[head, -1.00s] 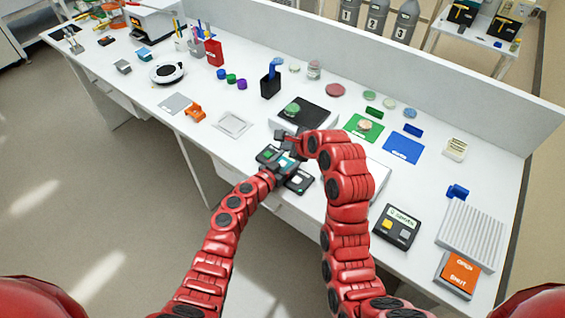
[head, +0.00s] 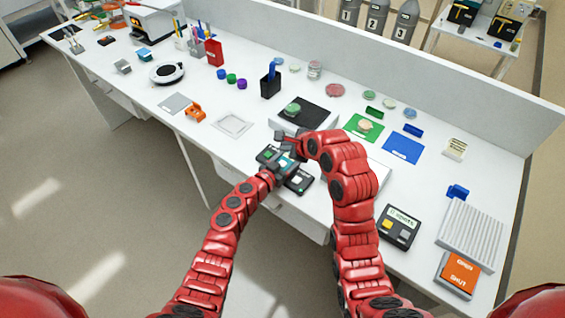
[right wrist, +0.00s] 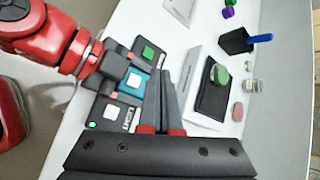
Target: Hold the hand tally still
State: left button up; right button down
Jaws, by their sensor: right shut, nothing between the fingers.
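A small teal block with a white top, which looks like the hand tally (right wrist: 133,82), lies between two dark devices at the desk's front edge. One device (right wrist: 148,52) has a green button. The other (right wrist: 112,112) has a white button and a label. My left gripper (head: 277,170) is at the near end of the teal block, fingers along its sides; whether they press on it is unclear. My right gripper (head: 283,142) is shut and empty just beyond the devices. Its fingers (right wrist: 165,105) show together in the right wrist view, partly covering that area.
A pale box with a black pad (head: 318,110) and green disc stands behind the grippers. A green mat (head: 352,133) and blue mat (head: 404,148) lie to the right. A dark counter box (head: 398,227) and ribbed tray (head: 470,235) are near the right end.

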aim_at(285, 166)
jog(key=shift+f, duration=2.4)
jog(key=shift+f, duration=0.1)
jog(key=shift+f, duration=0.3)
jog(key=shift+f, duration=0.4)
dwell(0.6)
dwell(0.4)
jog(key=shift+r, duration=0.85)
jog(key=shift+r, duration=2.5)
